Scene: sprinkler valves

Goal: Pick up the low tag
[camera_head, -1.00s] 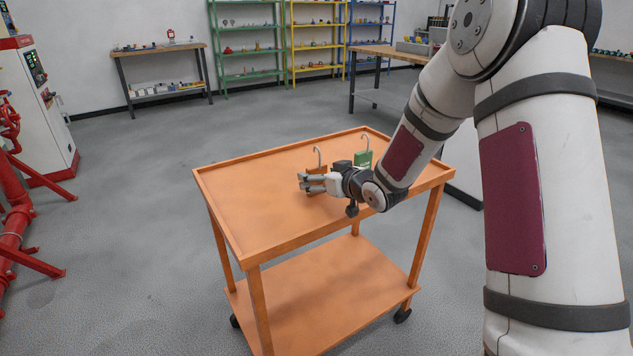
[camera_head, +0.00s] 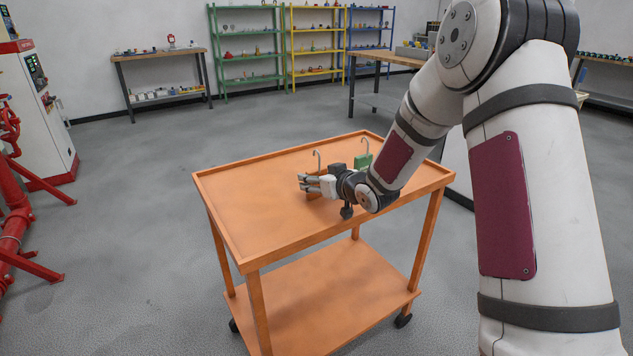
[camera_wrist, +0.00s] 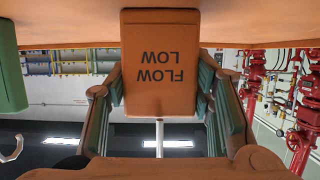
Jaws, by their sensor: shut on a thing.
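The low tag is an orange-brown block marked "LOW FLOW", with a thin hook. In the wrist view the tag (camera_wrist: 160,95) stands between the two fingers, its lettering upside down. In the head view most of the tag (camera_head: 313,196) is hidden by my gripper (camera_head: 305,182), and its hook (camera_head: 317,158) rises behind the fingers. My gripper, also in the wrist view (camera_wrist: 162,78), is shut on the tag from its two sides. The tag appears upright at the cart's top; the frames do not clearly show a gap beneath it.
A green tag (camera_head: 364,161) with a hook stands to the right, behind my wrist. The orange cart (camera_head: 240,232) has a raised rim; its left half is bare. Red pipework (camera_head: 15,215) stands at the far left, and shelves and benches line the back wall.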

